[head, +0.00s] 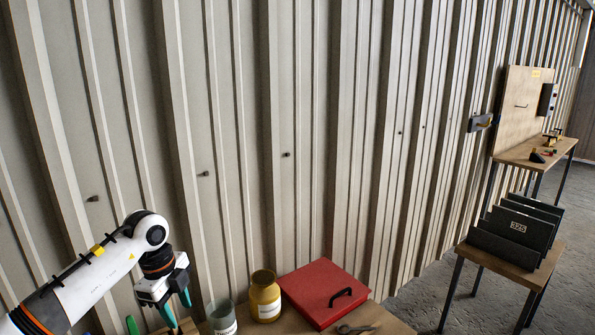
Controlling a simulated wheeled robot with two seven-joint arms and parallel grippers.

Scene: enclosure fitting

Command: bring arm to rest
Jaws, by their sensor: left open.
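My left arm comes in from the lower left, with its white and black links bent downward at the wrist. My left gripper (176,305) points down above the near left end of the wooden table, its teal fingertips apart. I see nothing held between them. It is just left of a grey-green labelled cup (222,318) and a yellow jar (265,296). Whether the fingertips touch anything below cannot be told. My right gripper is not in view.
A red case (322,291) with a black handle lies on the wooden table (385,322), with a grey metal tool (355,329) beside it. A low stand at right holds dark panels (515,228). Behind it is a bench with a wooden backboard (522,105). A ribbed metal wall (340,130) closes the back.

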